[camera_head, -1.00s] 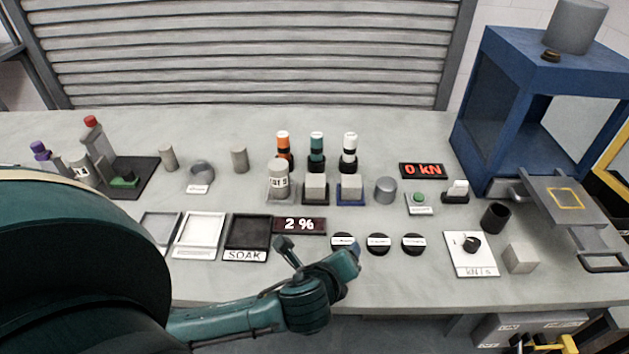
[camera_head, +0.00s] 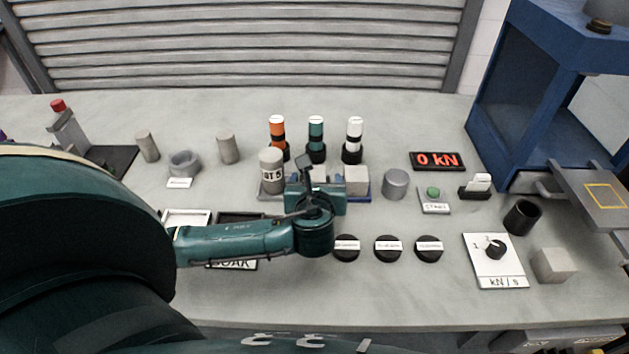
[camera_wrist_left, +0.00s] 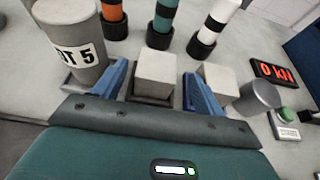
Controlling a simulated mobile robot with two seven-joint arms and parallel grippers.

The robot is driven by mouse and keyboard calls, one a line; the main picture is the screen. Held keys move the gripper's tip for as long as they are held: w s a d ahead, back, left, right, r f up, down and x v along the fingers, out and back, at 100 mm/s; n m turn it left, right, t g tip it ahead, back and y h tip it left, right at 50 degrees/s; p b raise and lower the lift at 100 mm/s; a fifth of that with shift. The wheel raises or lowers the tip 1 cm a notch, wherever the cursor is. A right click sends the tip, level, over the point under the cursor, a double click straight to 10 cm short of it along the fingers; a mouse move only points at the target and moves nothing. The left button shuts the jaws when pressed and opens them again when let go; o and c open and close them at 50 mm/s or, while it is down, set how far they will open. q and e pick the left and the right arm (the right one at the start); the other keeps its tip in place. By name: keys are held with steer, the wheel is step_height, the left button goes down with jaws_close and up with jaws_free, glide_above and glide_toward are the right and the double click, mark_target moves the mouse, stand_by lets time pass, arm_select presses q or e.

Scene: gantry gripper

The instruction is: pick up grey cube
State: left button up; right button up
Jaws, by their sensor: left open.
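Several grey cubes are in view. The middle cube (camera_head: 319,174) sits in a dark tray, mostly hidden behind my left gripper (camera_head: 316,192) in the head view. In the left wrist view this cube (camera_wrist_left: 155,72) stands between the two blue fingers of my open left gripper (camera_wrist_left: 157,84), with visible gaps. Another cube (camera_head: 357,179) sits in a blue-edged tray just to its right; it also shows in the left wrist view (camera_wrist_left: 219,82), beside the right finger. A third cube (camera_head: 553,266) stands alone at the right front. My right gripper is not in view.
A grey cylinder marked with a 5 (camera_head: 271,172) stands close left of the gripper. Orange (camera_head: 278,138), teal (camera_head: 316,139) and white (camera_head: 353,139) bottles stand behind. Black labelled discs (camera_head: 388,249) lie in front. A blue press frame (camera_head: 520,80) is at right.

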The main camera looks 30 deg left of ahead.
mark_target(315, 173)
arm_select(q)
steer(key=shift+s+f+b+x, duration=0.1)
steer(key=shift+f+b+x, duration=0.05)
steer(key=shift+x, duration=1.25)
steer(key=shift+s+f+b+x, duration=0.1)
steer(key=shift+f+b+x, duration=0.05)
steer(key=shift+x, duration=1.2)
steer(key=shift+a, duration=0.15)
steer(key=shift+c, duration=0.3)
steer(key=c, duration=1.2)
